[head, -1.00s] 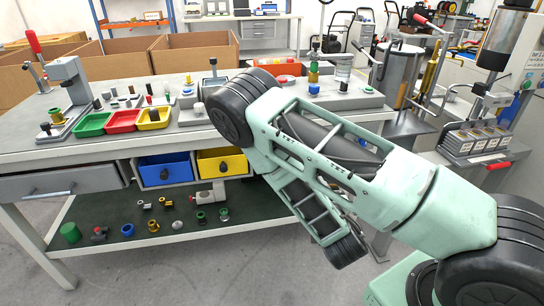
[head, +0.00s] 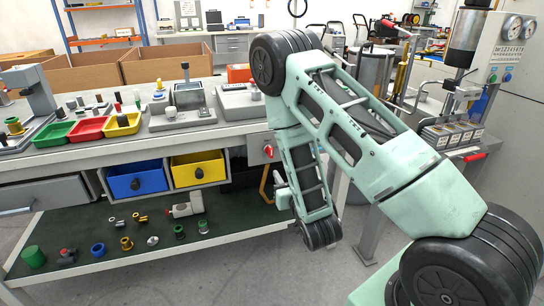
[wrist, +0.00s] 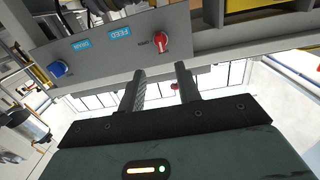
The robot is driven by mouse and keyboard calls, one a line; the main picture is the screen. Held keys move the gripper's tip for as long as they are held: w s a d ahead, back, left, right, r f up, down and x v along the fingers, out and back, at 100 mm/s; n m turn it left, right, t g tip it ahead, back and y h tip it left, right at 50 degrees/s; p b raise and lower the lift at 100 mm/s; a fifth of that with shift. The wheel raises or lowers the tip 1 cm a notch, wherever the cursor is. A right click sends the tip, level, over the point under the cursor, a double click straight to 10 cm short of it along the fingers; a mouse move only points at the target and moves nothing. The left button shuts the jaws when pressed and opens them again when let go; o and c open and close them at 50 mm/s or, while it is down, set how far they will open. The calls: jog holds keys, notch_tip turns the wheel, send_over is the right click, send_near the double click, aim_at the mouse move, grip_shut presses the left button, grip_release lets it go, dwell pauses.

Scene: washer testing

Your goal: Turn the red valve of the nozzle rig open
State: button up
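The red valve (wrist: 161,43) is a small red knob with a white pointer, on a grey panel (wrist: 110,48) labelled FEED and DRAIN. In the wrist view it lies just beyond the fingertips, roughly in line with the gap between them. My gripper (wrist: 160,70) is open and empty, its two dark fingers apart and not seen touching the valve. A blue knob (wrist: 58,68) sits on the same panel by the DRAIN label. In the head view the red valve (head: 268,149) shows under the bench's front edge, beside my forearm; the blue knob is not visible there.
The bench (head: 90,151) runs above the panel, with a blue bin (head: 137,181) and a yellow bin (head: 198,170) to the left. A lower shelf (head: 120,222) holds several fittings. A hanging yellow hose or handle (head: 266,184) is close to my forearm.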

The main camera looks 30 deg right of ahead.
aim_at(272, 151)
jog(key=x, duration=0.8)
jog(key=r+x, duration=0.1)
jog(key=x, duration=0.3)
jog(key=shift+w+d+r+b, duration=0.15)
jog(key=shift+w+b, duration=0.2)
jog(key=shift+b, duration=0.05)
grip_shut()
